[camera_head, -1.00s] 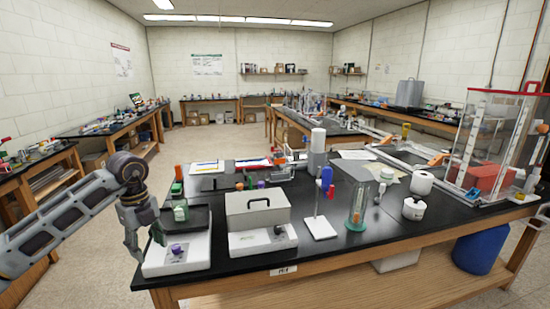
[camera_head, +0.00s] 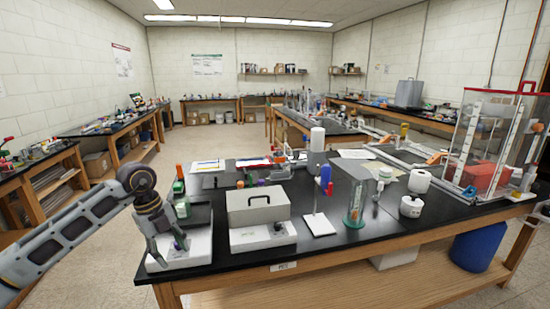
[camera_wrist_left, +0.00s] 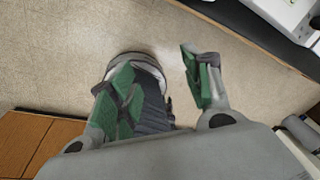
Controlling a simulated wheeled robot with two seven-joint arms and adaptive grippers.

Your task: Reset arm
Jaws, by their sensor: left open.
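My left gripper (camera_head: 169,254) hangs fingers-down at the near left corner of the black bench (camera_head: 345,243), in front of a white-based device (camera_head: 200,252). It hides part of that device and a small purple knob. I cannot tell whether the gripper touches the device. My right gripper is not in view.
A grey box (camera_head: 258,207) with a handle stands right of the gripper, with a stand (camera_head: 319,223) and a glass cylinder (camera_head: 356,205) beyond. The bench edge (camera_wrist_left: 265,38) crosses the left wrist view's upper right. Open floor lies left of the bench.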

